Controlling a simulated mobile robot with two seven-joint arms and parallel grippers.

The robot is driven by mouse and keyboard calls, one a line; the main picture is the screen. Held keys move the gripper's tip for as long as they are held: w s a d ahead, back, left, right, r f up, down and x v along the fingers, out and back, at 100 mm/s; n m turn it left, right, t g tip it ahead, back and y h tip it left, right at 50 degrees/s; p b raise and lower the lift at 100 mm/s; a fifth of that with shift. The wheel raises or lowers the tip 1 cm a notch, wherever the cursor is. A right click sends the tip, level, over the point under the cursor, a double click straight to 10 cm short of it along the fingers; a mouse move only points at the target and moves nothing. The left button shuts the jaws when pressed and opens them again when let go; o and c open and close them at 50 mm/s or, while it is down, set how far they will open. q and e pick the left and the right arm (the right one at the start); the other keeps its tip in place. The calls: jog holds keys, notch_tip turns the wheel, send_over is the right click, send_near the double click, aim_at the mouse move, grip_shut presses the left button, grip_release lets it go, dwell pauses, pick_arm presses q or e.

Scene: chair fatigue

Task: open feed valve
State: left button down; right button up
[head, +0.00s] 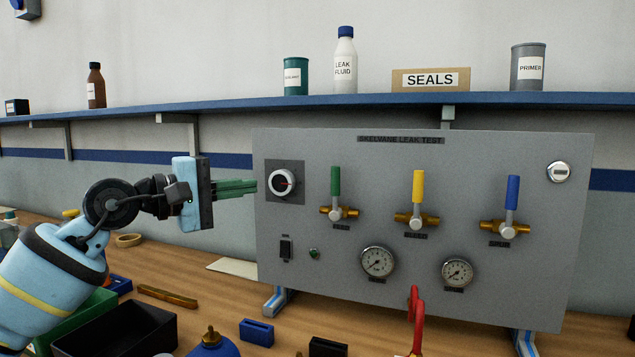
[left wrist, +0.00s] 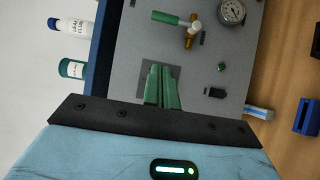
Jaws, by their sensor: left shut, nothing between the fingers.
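The feed valve (head: 337,212) has a brass body and a green lever (head: 336,182) that stands upright on the grey panel (head: 430,290). The valve also shows at the top of the left wrist view (left wrist: 192,28), with its lever (left wrist: 166,18) pointing left there. My left gripper (head: 254,186) has green fingers, shut and empty. It is near the panel's left side, left of the valve and apart from its lever, beside the round white dial (head: 282,182). In the left wrist view its fingers (left wrist: 162,70) hide the dial. My right gripper is not in view.
A yellow-lever valve (head: 418,188) and a blue-lever valve (head: 512,193) stand to the right. Two gauges (head: 377,262) (head: 457,273) sit below. A red curved object (head: 416,310) rises before the panel. A black bin (head: 118,332) is on the bench. The shelf (head: 220,104) runs above.

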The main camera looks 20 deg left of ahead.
aim_at(335, 191)
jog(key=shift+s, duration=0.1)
